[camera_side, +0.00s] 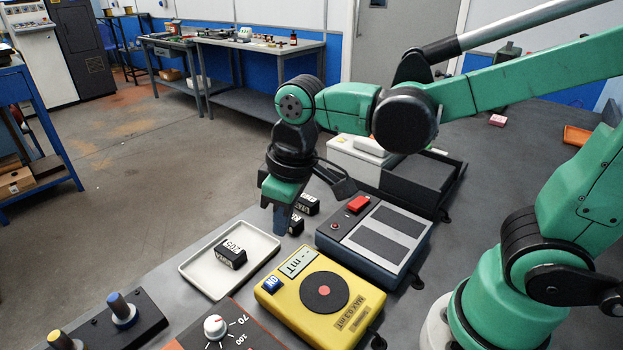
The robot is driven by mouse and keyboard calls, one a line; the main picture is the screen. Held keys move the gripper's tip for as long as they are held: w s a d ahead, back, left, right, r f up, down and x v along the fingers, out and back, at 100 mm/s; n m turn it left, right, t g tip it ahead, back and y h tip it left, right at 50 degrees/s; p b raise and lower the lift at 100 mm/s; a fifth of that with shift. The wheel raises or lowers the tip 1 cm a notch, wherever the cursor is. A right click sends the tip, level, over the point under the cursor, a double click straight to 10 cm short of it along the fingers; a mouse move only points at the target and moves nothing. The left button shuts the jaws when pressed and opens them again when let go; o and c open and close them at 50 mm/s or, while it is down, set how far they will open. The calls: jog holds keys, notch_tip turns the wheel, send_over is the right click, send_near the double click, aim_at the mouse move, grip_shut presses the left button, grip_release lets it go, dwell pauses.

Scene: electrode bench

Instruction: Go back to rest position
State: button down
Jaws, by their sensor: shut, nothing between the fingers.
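My gripper (282,222) points down over the bench, to the right of the white tray and behind the yellow meter. Its fingers look closed and hold nothing that I can see. A black block with white lettering (230,254) lies in the white tray (204,287). More small black lettered blocks (308,204) stand just behind and beside the gripper, partly hidden by it. The task names no object.
A yellow meter (268,300) with a black disc is in front. A blue-grey device with a red button (358,204) stands to the right, before a black tray (450,193) and a white box (345,160). A dial panel (240,335) and a knobbed black base (150,318) are front left.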

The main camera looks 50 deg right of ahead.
jog(key=s+d+r+m+t, duration=0.1)
jog(key=d+r+m+t, duration=0.1)
jog(key=d+m+t, duration=0.2)
jog(key=d+t, duration=0.1)
jog(key=d, duration=0.2)
jog(key=shift+d+h, duration=0.15)
jog(key=shift+h, duration=0.15)
jog(key=shift+s, duration=0.1)
dwell(0.7)
